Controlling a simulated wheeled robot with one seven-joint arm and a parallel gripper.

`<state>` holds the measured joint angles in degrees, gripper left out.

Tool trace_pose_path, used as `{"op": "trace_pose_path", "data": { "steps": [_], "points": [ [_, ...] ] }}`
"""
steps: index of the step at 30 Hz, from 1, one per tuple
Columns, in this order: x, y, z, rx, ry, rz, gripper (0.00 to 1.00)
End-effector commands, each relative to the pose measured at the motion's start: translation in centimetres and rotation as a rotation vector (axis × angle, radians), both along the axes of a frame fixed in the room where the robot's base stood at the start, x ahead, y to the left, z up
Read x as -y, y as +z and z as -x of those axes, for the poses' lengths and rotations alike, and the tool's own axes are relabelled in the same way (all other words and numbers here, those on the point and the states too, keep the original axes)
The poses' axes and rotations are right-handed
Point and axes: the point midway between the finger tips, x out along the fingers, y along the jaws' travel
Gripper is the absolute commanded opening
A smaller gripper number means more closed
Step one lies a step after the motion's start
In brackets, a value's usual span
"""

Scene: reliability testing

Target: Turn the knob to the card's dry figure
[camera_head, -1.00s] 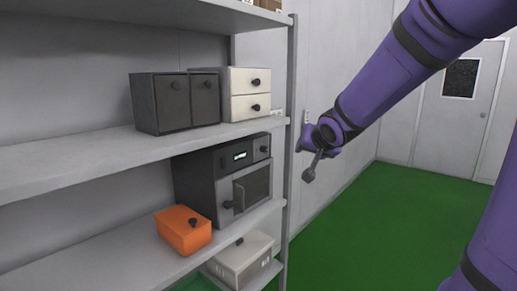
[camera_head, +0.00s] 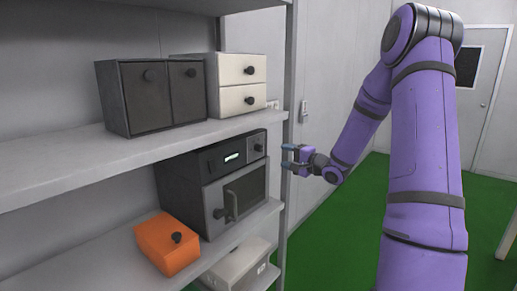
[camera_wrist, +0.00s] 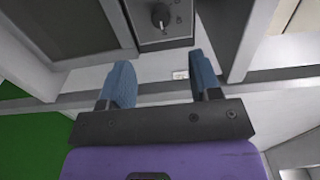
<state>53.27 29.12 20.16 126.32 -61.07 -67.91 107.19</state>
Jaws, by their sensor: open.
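A dark oven-like appliance (camera_head: 190,170) stands on the middle shelf, with a lit display (camera_head: 234,157) and a small dark knob (camera_head: 258,147) on its upper panel. The knob (camera_wrist: 159,14) shows larger at the top of the wrist view, with a pale pointer mark. My gripper (camera_head: 290,156) is open and empty, to the right of the panel and apart from the knob. In the wrist view, its blue fingers (camera_wrist: 161,70) are spread below the knob. A small pale card-like patch (camera_wrist: 180,75) shows between the fingers; its writing is unreadable.
A dark two-door cabinet (camera_head: 150,95) and a cream drawer unit (camera_head: 236,85) stand on the shelf above. An orange box (camera_head: 167,243) sits left of the appliance; a white box (camera_head: 238,262) is lower down. The shelf post (camera_head: 288,80) stands near my gripper.

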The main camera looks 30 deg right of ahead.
Motion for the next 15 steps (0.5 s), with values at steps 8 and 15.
{"op": "trace_pose_path", "data": {
  "steps": [8,15],
  "points": [
    [-1.2,0.0,-2.8,0.003,0.006,-0.006,0.58],
    [-2.6,0.0,-6.9,0.002,0.004,-0.005,0.58]
  ]
}}
